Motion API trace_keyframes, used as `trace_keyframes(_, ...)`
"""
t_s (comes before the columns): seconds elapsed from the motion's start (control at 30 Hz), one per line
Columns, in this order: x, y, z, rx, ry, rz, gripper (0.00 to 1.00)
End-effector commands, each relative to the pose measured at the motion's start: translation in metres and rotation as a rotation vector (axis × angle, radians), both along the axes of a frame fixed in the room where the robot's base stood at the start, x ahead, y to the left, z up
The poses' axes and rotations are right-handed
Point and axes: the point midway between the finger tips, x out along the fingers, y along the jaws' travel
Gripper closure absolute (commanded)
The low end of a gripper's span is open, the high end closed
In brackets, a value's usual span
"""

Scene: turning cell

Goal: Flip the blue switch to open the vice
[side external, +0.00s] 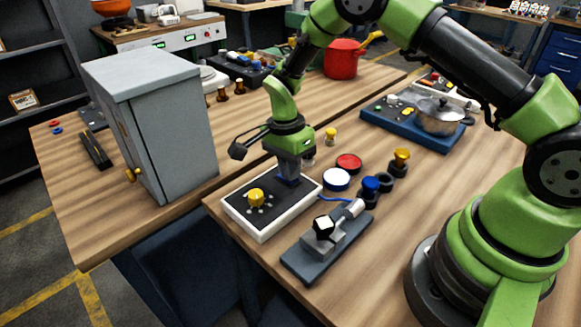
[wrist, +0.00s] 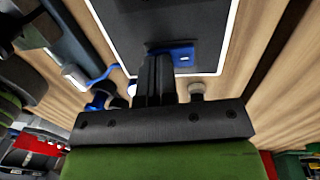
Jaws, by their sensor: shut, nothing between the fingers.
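The blue switch (wrist: 183,58) sits on the black top of a white-edged panel (side external: 240,222). In the wrist view it lies just beyond and beside my fingertips; contact cannot be told. In the side view my gripper hides most of it. My gripper (side external: 289,181) points down over the panel's far right part, its fingers shut and empty; they also show in the wrist view (wrist: 157,58). The grey vice (side external: 300,262) stands to the right of the panel, with a black and white block (side external: 323,227) at its jaws. The jaw gap cannot be made out.
A yellow knob (side external: 257,196) stands on the panel. A blue cable (side external: 331,199) runs between panel and vice. Red (side external: 349,162) and white (side external: 336,179) discs lie behind. A grey cabinet (side external: 165,130) stands left. A pot (side external: 438,116) sits on a blue tray at back right.

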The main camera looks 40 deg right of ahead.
Motion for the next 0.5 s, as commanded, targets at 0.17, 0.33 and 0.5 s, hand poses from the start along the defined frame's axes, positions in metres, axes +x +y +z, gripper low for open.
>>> trace_keyframes(0.17,0.000,0.000,0.000,0.000,0.000,0.000,1.00)
trace_keyframes(0.33,-0.002,0.000,-0.005,0.000,0.002,0.000,1.00)
trace_keyframes(0.5,-0.008,0.000,-0.013,0.000,0.004,0.001,1.00)
